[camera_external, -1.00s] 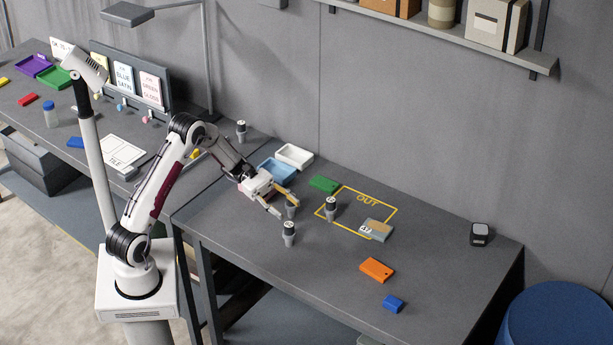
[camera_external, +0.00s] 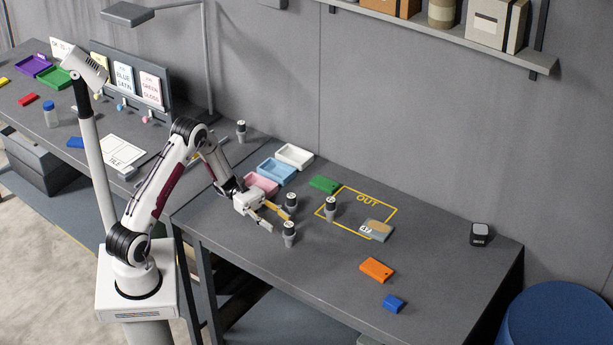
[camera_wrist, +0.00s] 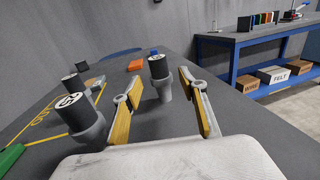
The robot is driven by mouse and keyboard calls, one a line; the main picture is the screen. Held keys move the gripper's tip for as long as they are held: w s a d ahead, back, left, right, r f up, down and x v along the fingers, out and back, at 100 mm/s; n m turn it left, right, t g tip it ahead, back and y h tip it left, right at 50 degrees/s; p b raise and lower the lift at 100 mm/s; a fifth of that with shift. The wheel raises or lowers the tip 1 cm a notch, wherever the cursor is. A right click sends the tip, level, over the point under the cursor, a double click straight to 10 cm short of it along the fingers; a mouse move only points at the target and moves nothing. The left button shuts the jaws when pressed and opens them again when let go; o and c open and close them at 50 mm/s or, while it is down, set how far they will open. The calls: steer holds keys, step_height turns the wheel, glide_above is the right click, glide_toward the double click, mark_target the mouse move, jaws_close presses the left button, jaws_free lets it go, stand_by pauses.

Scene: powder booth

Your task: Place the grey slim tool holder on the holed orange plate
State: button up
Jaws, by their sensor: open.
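Several grey tool holders with black tops stand upright on the table. The front one (camera_external: 289,234) is just ahead of my gripper (camera_external: 283,220); in the wrist view this holder (camera_wrist: 161,82) shows between the fingertips, with no visible contact. A second holder (camera_external: 291,203) stands just behind the gripper, and it shows at the left of the wrist view (camera_wrist: 82,118). A third (camera_external: 331,208) is at the OUT outline. I cannot tell for sure which one is the slim one. My gripper (camera_wrist: 160,88) is open and empty. The holed orange plate (camera_external: 377,269) lies flat and bare to the right.
A blue block (camera_external: 394,303) lies near the orange plate. Pink (camera_external: 261,184), blue (camera_external: 277,171) and white (camera_external: 294,156) trays stand behind the gripper. The table between front holder and plate is clear.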

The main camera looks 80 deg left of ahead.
mark_target(290, 230)
steer(key=shift+w+d, duration=0.4)
steer(key=shift+d, duration=0.2)
steer(key=shift+x, duration=2.6)
steer(key=shift+c, duration=0.2)
jaws_close()
